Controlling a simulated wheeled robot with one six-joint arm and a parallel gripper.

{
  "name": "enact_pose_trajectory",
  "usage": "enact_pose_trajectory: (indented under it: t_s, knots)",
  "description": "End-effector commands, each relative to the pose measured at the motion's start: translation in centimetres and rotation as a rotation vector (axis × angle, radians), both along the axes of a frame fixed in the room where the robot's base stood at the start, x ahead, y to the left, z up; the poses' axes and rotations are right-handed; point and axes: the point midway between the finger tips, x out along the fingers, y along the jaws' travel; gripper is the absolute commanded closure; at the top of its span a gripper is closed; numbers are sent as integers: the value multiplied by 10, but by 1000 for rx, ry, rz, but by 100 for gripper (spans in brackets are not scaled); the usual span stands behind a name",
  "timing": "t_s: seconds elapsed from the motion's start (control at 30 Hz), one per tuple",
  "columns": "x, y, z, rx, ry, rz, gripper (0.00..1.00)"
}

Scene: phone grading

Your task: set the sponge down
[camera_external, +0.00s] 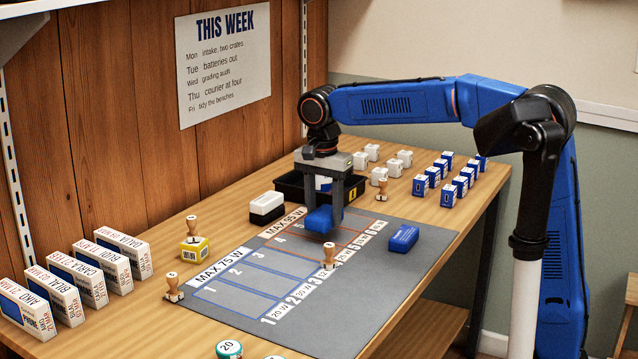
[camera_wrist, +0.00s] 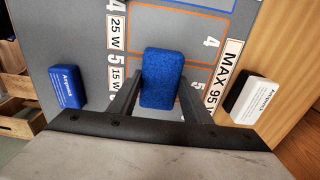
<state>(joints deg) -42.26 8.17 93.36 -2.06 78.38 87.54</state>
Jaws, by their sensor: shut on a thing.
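The blue sponge (camera_external: 323,220) is between the fingers of my gripper (camera_external: 322,208), which is shut on it. It hangs over the far part of the grey mat (camera_external: 390,275), near the rows numbered 4 and 5; I cannot tell whether it touches the mat.
A blue block with lettering (camera_external: 403,238) lies on the mat to the right. A black-and-white block (camera_external: 266,207) stands left of the mat. A black tray (camera_external: 290,186) is behind my gripper. Wooden stamps (camera_external: 328,256) and white and blue boxes surround the mat. The mat's near right area is clear.

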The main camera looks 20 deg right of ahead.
Motion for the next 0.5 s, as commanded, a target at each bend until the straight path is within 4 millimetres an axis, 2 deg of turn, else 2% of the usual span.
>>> enact_pose_trajectory:
  t_s: [0.2,0.5]
  knots:
    - [0,0,-27,-1,1,0,76]
    - [0,0,-30,-1,1,0,76]
